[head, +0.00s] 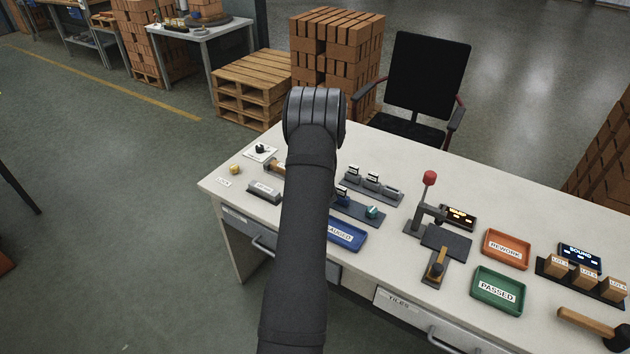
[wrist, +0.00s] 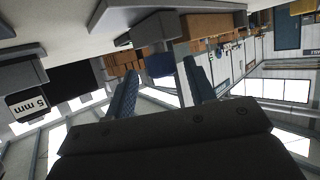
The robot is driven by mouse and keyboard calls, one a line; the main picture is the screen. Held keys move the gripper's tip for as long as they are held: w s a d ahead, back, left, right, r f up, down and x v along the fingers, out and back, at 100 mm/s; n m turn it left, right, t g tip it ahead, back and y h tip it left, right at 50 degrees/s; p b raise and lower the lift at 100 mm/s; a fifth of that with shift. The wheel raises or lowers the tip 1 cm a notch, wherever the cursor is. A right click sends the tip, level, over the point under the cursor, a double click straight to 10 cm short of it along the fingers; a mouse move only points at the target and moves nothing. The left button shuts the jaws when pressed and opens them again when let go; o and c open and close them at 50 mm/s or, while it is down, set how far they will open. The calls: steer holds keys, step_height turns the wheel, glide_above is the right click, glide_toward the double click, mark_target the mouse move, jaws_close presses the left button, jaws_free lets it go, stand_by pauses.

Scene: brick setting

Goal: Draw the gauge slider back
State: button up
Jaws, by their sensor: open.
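A dark gauge-like fixture (head: 446,240) stands right of centre on the white bench, with a red-knobbed lever (head: 429,178) upright at its back. A slider with a brass-coloured grip (head: 437,268) sits on a dark track at its front. I cannot tell for sure that this is the gauge slider. My arm rises through the middle of the head view, left of the fixture; its gripper is hidden there. In the wrist view my gripper (wrist: 160,72) shows two blue-grey fingers apart, with nothing held between them.
A blue tray (head: 346,236) and dark racks of small labelled blocks (head: 372,184) lie beside my arm. An orange rework tray (head: 506,249), a green passed tray (head: 498,291) and a mallet (head: 590,323) are at the right. A chair (head: 425,85) stands behind the bench.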

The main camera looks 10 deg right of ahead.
steer(key=v, duration=1.6)
steer(key=x, duration=1.7)
steer(key=shift+w, duration=0.25)
steer(key=shift+w+a, duration=0.3)
steer(key=shift+w+a+r, duration=0.15)
steer(key=shift+a+r, duration=0.05)
steer(key=shift+a, duration=0.05)
steer(key=shift+n+t+y, duration=0.4)
steer(key=shift+t+y, duration=0.1)
steer(key=w+a+r, duration=0.1)
steer(key=a+r, duration=0.1)
steer(key=w+a+r, duration=0.1)
steer(key=r, duration=0.1)
steer(key=shift+w+a, duration=0.25)
steer(key=shift+w, duration=0.05)
steer(key=shift+m+h, duration=0.5)
steer(key=shift+m, duration=0.3)
steer(key=shift+s+d+r, duration=0.2)
steer(key=shift+s+r, duration=0.05)
steer(key=shift+r, duration=0.55)
steer(key=shift+s+d+r, duration=0.25)
steer(key=shift+s+r, duration=0.05)
steer(key=shift+r, duration=0.55)
steer(key=shift+s+d+r, duration=0.2)
steer(key=shift+s+r, duration=0.05)
steer(key=shift+r, duration=0.55)
